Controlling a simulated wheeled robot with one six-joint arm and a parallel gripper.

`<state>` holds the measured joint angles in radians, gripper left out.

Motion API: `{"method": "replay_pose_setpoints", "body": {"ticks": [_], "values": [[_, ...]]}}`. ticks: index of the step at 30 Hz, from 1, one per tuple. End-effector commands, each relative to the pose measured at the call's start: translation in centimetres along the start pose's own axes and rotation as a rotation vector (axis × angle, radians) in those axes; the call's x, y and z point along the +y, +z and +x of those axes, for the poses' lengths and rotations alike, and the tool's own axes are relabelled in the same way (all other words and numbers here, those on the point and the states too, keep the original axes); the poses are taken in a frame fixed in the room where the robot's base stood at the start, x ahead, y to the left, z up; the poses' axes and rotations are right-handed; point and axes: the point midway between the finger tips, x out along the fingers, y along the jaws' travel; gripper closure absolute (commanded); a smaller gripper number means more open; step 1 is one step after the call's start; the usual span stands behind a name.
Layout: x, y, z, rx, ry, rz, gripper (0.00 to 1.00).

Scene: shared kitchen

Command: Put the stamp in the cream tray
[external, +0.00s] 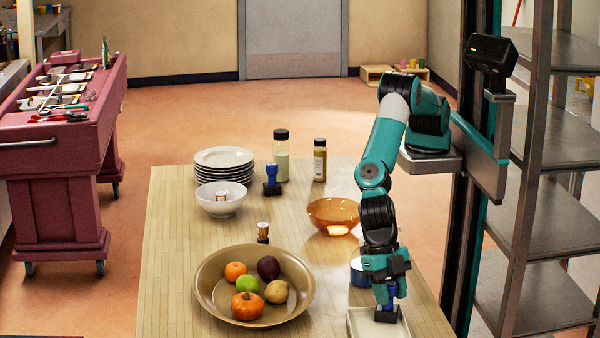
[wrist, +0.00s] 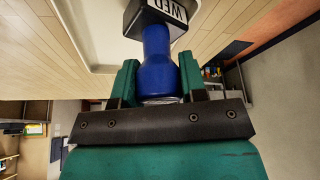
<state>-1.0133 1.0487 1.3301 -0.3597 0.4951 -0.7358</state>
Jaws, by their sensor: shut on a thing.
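My gripper (external: 388,288) is shut on a stamp with a blue handle and a black base (external: 388,314). The cream tray (external: 358,328) lies at the table's front right, cut off by the picture's bottom edge. The stamp is upright at the tray's right part; I cannot tell whether its base touches the tray floor. The tray (wrist: 82,40) also shows beside the stamp in the wrist view.
Another blue-handled stamp (external: 272,182) stands by the stacked plates (external: 223,160) and white bowl (external: 221,207). A large fruit bowl (external: 215,300) is left of the tray. An orange bowl (external: 325,207) and a blue round thing (external: 357,270), partly hidden, are behind it. Two bottles stand farther back.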

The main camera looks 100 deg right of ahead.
Motion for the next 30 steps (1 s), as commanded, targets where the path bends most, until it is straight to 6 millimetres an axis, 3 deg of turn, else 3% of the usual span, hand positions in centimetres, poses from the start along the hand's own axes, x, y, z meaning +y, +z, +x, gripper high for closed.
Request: {"method": "replay_pose_setpoints", "body": {"ticks": [4, 5, 7, 8, 20, 30], "values": [[0.0, 0.2, 0.5, 0.000, 0.000, 0.000, 1.00], [0.0, 0.1, 0.3, 0.000, 0.000, 0.000, 0.54], [0.0, 0.1, 0.3, 0.000, -0.001, 0.000, 0.38], [0.0, 0.1, 0.3, 0.000, -0.001, 0.001, 0.36], [0.1, 0.0, -0.8, 0.001, 0.001, 0.001, 0.36], [0.1, 0.1, -7.9, 0.002, 0.002, 0.001, 0.36]]}}
